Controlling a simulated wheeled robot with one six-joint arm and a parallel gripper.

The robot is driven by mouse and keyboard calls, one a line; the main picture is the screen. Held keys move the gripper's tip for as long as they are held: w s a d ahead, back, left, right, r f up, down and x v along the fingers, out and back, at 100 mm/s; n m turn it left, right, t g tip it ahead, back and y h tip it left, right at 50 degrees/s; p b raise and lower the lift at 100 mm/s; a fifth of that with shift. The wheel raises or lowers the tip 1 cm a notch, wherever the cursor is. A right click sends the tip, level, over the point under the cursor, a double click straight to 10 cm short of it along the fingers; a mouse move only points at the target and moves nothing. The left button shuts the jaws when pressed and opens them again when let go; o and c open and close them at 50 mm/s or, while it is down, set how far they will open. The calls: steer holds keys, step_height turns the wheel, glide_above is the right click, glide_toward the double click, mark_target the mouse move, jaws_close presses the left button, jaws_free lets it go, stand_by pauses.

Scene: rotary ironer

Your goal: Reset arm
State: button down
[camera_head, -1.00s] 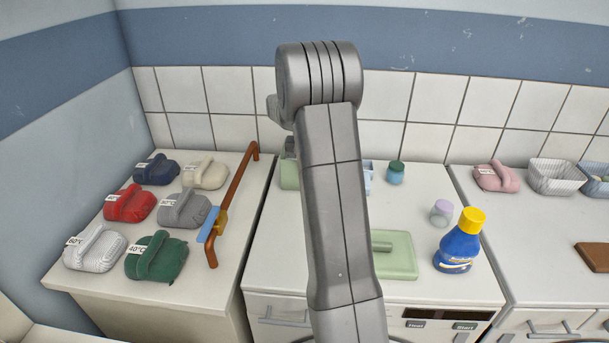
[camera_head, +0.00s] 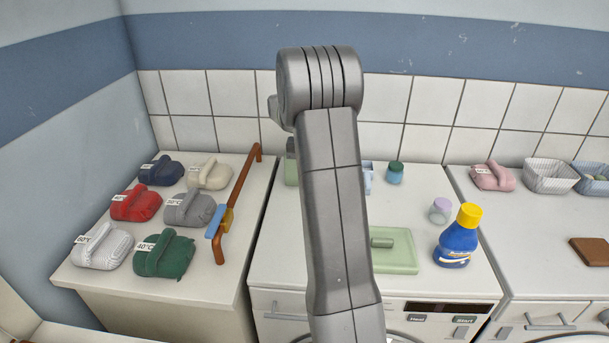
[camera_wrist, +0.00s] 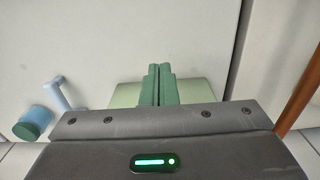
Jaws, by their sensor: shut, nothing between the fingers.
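My arm (camera_head: 337,210) rises through the middle of the head view and bends at a thick grey joint near the top. My gripper is hidden behind it there. In the wrist view my gripper (camera_wrist: 159,72) shows two dark green fingers pressed together, with nothing between them. They are in front of a pale green object (camera_wrist: 125,96) that is partly hidden by the fingers and the gripper body. In the head view a pale green object (camera_head: 291,172) at the back of the white worktop is mostly covered by the arm.
A blue bottle with a yellow cap (camera_head: 459,238), a light green lidded box (camera_head: 396,250) and a teal-capped jar (camera_head: 395,174) stand right of my arm. Several labelled cloth bundles (camera_head: 189,209) and a brown rod (camera_head: 240,190) lie on the left counter. Baskets (camera_head: 549,177) stand at far right.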

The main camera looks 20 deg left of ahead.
step_height(320, 180, up, 9)
steer(key=b, duration=0.1)
steer(key=shift+w+f, duration=0.2)
steer(key=shift+w, duration=0.25)
steer(key=shift+f, duration=0.1)
